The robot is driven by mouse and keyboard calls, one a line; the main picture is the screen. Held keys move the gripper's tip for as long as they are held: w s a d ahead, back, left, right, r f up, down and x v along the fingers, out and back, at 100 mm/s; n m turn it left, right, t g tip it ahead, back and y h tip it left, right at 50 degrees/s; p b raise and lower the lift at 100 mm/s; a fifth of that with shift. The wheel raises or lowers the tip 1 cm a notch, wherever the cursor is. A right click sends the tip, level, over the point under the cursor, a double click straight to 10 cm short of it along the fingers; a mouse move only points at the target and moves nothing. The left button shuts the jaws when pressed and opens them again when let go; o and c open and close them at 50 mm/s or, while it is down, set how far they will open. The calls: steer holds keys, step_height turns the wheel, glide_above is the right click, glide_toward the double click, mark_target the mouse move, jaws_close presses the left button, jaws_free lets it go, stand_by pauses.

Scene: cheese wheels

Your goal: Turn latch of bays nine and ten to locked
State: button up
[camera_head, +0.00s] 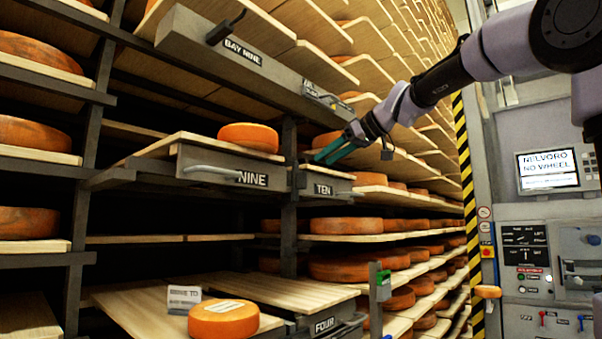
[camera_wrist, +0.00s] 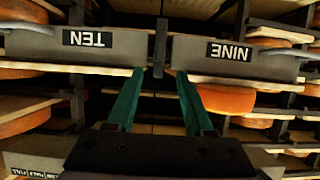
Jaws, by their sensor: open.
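The grey front of bay nine (camera_head: 215,170) has a pale handle and carries an orange cheese wheel (camera_head: 248,137) on its board. The front of bay ten (camera_head: 322,184) is beside it on the right. Both fronts show upside down in the wrist view, TEN (camera_wrist: 75,47) on the left and NINE (camera_wrist: 235,57) on the right. A dark upright bar (camera_wrist: 160,47) stands between them; I cannot tell whether it is the latch or the rack post. My gripper (camera_head: 328,152) is open, its green fingers spread below this bar in the wrist view (camera_wrist: 168,76). Nothing is between them.
A front marked BAY NINE (camera_head: 235,52) with a black lever juts out above. Below, a cheese wheel (camera_head: 223,319) and a small sign (camera_head: 184,298) are by bay four (camera_head: 322,325). A green-topped post (camera_head: 381,290) stands right of it. A control panel (camera_head: 545,255) is at far right.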

mark_target(306, 173)
steer(key=x, duration=0.9)
steer(key=shift+f, duration=0.1)
jaws_close()
